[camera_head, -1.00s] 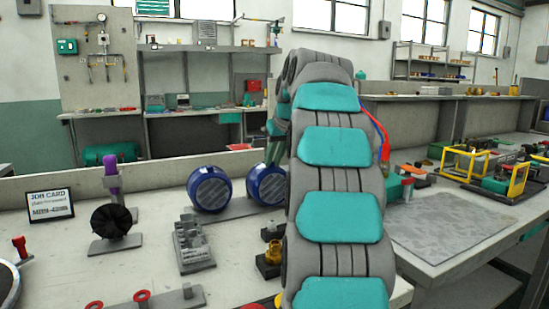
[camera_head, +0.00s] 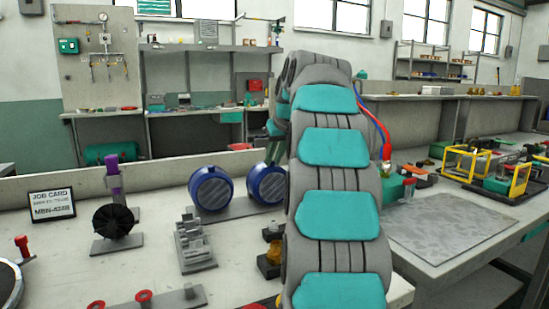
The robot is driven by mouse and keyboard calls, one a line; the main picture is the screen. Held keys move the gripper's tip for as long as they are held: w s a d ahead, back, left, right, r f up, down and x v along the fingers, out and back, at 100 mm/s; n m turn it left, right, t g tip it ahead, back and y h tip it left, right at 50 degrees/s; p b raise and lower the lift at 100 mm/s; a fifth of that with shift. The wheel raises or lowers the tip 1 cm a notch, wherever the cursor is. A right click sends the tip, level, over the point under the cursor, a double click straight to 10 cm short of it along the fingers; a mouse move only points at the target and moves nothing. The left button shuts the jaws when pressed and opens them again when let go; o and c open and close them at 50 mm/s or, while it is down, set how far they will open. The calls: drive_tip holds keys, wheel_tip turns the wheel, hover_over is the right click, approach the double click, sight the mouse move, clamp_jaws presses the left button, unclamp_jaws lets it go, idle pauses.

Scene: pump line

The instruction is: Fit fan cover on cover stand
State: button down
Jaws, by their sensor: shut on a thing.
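Two blue round fan covers with pale mesh faces stand side by side in the head view. The left one (camera_head: 211,189) is in full view; the right one (camera_head: 267,185) is partly hidden by my arm. A flat grey plate (camera_head: 236,212), seemingly the cover stand, runs beneath them. My gripper (camera_head: 272,154) shows only in part, beside my arm. Its narrow fingers reach down to the top of the right cover and appear shut on it. My arm hides the right end of the plate, so I cannot tell whether the right cover touches it.
A black fan (camera_head: 113,221) on a grey base stands left, with a purple part behind it. A grey stepped fixture (camera_head: 194,241) and a job card (camera_head: 52,205) are on the bench. A patterned mat (camera_head: 452,222) is clear at right.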

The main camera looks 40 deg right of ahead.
drive_tip(key=shift+w+d, duration=0.25)
drive_tip(key=shift+w, duration=0.85)
drive_tip(key=c, duration=0.7)
unclamp_jaws()
drive_tip(key=shift+c, duration=0.2)
drive_tip(key=shift+r, duration=0.1)
drive_tip(key=v, duration=0.6)
drive_tip(key=shift+s, duration=0.1)
